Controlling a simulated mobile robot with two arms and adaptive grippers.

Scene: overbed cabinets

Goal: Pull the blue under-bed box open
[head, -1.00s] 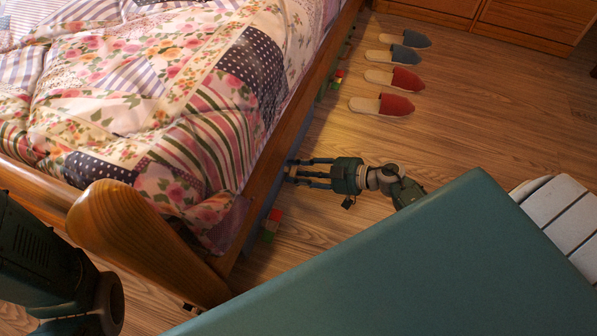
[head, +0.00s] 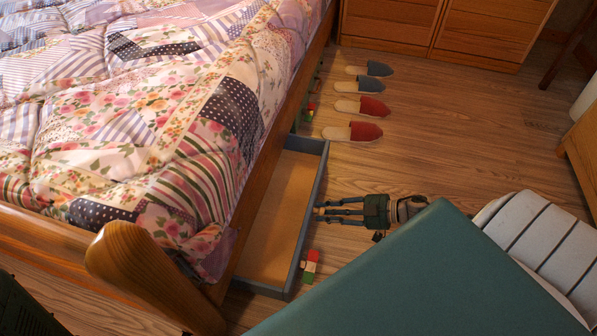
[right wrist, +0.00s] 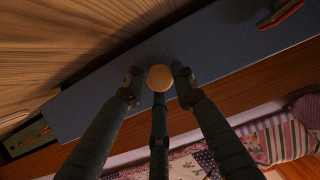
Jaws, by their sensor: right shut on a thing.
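The blue under-bed box (head: 311,187) is drawn partway out from under the bed, and its empty tan inside shows in the head view. Its blue front (right wrist: 215,50) crosses the right wrist view, with a round wooden knob (right wrist: 160,78) near its middle. My right gripper (head: 320,211) is at the box's front, and in the right wrist view its fingers (right wrist: 157,84) are closed around the knob. My left gripper is not in view.
The bed (head: 240,270) stands at the left. Toy blocks (head: 309,267) sit beside the box's near front corner. Slippers (head: 357,107) lie on the floor beyond it, before a wooden cabinet (head: 436,30). A white slatted thing (head: 540,240) is at the right.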

